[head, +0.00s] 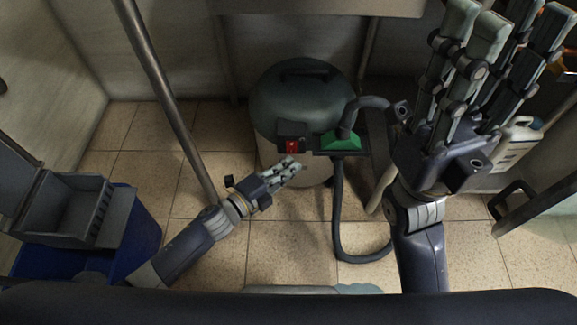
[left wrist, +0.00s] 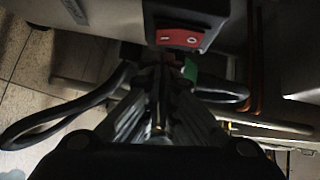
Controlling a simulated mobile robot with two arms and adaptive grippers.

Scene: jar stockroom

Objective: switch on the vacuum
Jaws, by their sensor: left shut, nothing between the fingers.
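The vacuum (head: 293,92) is a drum with a dark domed lid and a pale body, standing on the tiled floor. Its red rocker switch (head: 292,146) sits in a dark housing at the front, and the switch (left wrist: 180,38) is also at the top centre of the left wrist view. My left gripper (head: 293,167) is shut and empty, its fingertips just below and close to the red switch. I cannot tell whether they touch it. My right gripper (head: 490,70) is raised at the right with its fingers spread, pointing up and away from the vacuum.
A green fitting (head: 341,141) with a dark hose (head: 343,225) is right of the switch. A metal pole (head: 165,85) slants down at left. A blue bucket with a grey wringer (head: 70,215) stands at lower left. A pale jug (head: 515,142) is at right.

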